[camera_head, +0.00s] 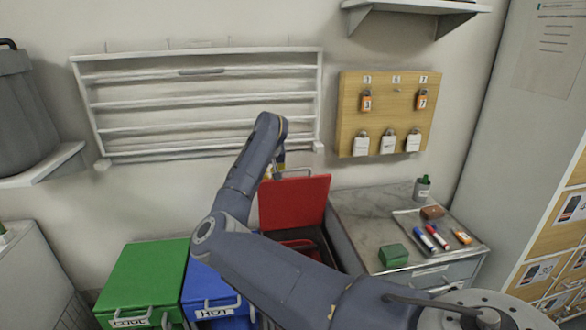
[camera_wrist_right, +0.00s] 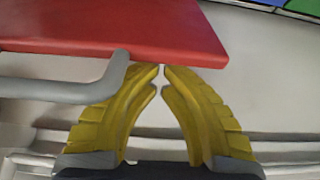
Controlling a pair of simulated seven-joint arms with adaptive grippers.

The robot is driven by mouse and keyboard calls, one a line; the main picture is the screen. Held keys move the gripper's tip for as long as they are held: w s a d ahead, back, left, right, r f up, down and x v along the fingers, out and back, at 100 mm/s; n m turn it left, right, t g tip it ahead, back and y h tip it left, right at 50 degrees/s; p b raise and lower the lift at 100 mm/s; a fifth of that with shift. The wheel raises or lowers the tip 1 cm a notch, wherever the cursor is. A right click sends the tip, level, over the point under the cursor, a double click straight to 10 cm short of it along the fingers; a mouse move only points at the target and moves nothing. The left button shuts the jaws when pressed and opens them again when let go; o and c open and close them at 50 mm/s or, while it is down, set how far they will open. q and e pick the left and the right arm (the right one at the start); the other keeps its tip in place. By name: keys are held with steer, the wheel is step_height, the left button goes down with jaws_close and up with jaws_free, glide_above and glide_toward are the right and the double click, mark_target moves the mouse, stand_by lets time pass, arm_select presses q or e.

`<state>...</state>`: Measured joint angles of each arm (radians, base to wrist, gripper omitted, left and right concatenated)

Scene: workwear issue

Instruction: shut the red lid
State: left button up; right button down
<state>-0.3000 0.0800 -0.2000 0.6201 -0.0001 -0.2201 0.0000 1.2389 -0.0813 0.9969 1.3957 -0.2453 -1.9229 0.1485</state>
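The red lid (camera_head: 295,203) stands raised, close to upright, over its bin behind my right arm in the head view. In the right wrist view the red lid (camera_wrist_right: 130,28) fills the top left, with its grey handle (camera_wrist_right: 60,92) below it. My right gripper (camera_head: 275,172) is by the lid's upper left edge. In the wrist view my right gripper's yellow fingertips (camera_wrist_right: 161,70) are together just under the lid's edge, with nothing visible between them. The handle overlaps the left finger in that view; I cannot tell whether they touch. My left gripper is not in view.
A green lid (camera_head: 148,275) and a blue lid (camera_head: 203,288) lie shut to the left. A white wall rack (camera_head: 200,105) hangs behind.

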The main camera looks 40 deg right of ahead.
steer(key=shift+s+a+r, duration=0.2)
steer(key=shift+s+a, duration=0.3)
steer(key=shift+s, duration=0.05)
step_height(320, 180, up, 10)
stand_by(0.6)
stand_by(0.3)
